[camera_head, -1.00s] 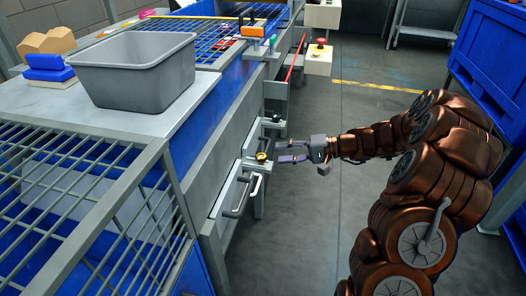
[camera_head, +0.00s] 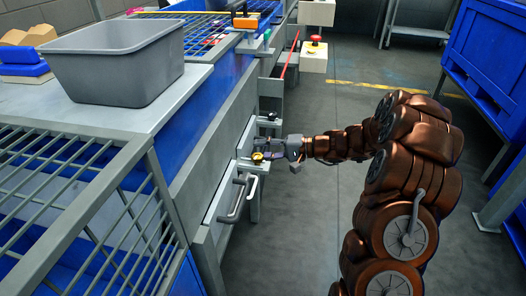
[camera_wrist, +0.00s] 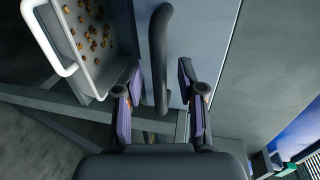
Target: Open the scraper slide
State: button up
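My gripper (camera_wrist: 160,76) is open. In the wrist view its two purple-padded fingers stand on either side of a dark upright bar handle (camera_wrist: 160,35) on a light grey panel (camera_wrist: 203,45). Gaps show between the handle and both fingers. The scraper slide itself cannot be told apart with certainty.
A white tray (camera_wrist: 66,69) with several brown pieces lies left of the handle in the wrist view. A grey bin (camera_head: 113,77) stands on the machine top. A control box with a red button (camera_head: 315,55) juts out beyond. The floor (camera_head: 310,220) to the right is clear.

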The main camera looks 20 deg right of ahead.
jog(key=shift+w+a, duration=0.1)
grip_shut()
dwell(0.3)
dwell(0.4)
